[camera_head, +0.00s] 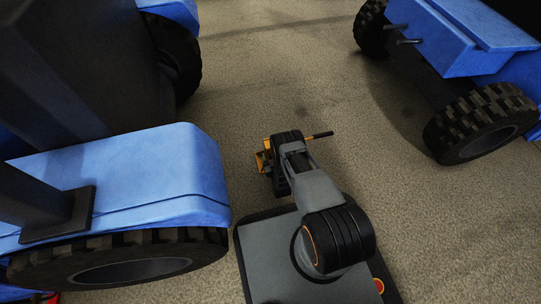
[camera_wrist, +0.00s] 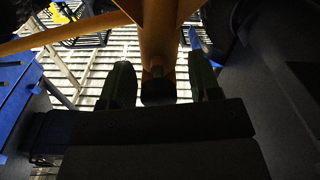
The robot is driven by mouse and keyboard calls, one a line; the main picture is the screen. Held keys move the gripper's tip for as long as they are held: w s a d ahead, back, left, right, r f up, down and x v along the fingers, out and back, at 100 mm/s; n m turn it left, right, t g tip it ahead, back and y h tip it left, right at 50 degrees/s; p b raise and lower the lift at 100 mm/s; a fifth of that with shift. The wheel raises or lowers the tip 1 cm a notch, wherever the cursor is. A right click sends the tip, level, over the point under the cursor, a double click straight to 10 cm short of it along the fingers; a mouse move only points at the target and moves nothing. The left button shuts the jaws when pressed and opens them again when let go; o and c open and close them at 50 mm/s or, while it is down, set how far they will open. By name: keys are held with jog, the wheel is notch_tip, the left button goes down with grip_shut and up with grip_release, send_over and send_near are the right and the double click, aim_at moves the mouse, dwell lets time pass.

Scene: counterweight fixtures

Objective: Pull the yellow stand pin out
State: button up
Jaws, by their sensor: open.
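In the wrist view, my gripper (camera_wrist: 160,62) is open, with one dark finger on each side of an orange-yellow upright part (camera_wrist: 160,32). This part narrows to a dark lower end between the fingers. A gap shows on each side of it, so I see no grip on it. An orange-yellow bar (camera_wrist: 62,33) runs from it to the left. I cannot tell which piece is the yellow stand pin. In the head view, my arm's end hides the gripper, and a small orange-yellow piece (camera_head: 262,158) shows beside it.
In the head view, a blue machine with treaded tyres (camera_head: 120,180) stands close on the left. Another blue machine (camera_head: 440,40) stands at the upper right. Open speckled floor (camera_head: 280,75) lies between them. The wrist view shows a slatted pale surface (camera_wrist: 90,70) behind the fingers.

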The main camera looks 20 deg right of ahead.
jog(key=shift+d, duration=0.1)
jog(key=shift+c, duration=0.4)
grip_shut()
jog(key=shift+s+p, duration=0.7)
jog(key=shift+s, duration=1)
jog(key=shift+o, duration=0.4)
grip_release()
